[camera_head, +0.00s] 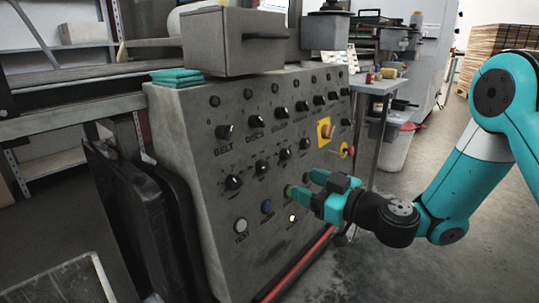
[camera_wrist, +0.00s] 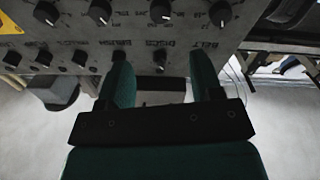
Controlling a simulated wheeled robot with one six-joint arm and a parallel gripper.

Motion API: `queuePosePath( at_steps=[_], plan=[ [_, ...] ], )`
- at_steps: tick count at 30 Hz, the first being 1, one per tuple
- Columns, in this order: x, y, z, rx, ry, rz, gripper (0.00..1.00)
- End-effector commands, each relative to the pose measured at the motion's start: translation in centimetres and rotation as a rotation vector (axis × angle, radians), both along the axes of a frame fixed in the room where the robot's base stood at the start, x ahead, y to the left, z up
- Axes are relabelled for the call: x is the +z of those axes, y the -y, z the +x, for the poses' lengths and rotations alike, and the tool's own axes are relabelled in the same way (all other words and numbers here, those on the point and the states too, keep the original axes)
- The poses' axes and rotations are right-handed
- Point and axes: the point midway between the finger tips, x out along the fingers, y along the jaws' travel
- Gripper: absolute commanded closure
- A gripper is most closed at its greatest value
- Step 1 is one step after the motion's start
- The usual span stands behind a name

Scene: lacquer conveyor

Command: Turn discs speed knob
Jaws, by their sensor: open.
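The discs knob (camera_head: 258,121) is a black knob above the DISCS label in the upper row of the grey control panel (camera_head: 205,215). In the wrist view, which is upside down, the discs knob (camera_wrist: 160,57) shows in the gap between the fingers. My gripper (camera_head: 300,184) is open and empty, in front of the panel, lower and to the right of the knob in the head view. In the wrist view my gripper (camera_wrist: 161,75) has green fingers spread apart; the right one covers the belt knob's place.
The belt knob (camera_head: 225,131) is left of the discs knob, with several similar knobs around. A yellow-plated switch (camera_head: 325,131) and a red button (camera_head: 350,151) are at the panel's right. A grey box (camera_head: 232,42) and green cloths (camera_head: 176,77) lie on top.

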Motion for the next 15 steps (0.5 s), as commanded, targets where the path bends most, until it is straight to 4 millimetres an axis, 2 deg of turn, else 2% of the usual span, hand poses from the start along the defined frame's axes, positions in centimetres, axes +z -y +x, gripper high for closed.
queuePosePath(
  at_steps=[2,9,15],
  plan=[
    [0.8,-1.2,0.9,0.004,0.0,-0.001,0.4],
    [0.3,-5.1,4.0,0.005,0.006,-0.001,0.4],
    [0.1,-7.7,6.2,0.004,0.003,-0.001,0.4]
  ],
)
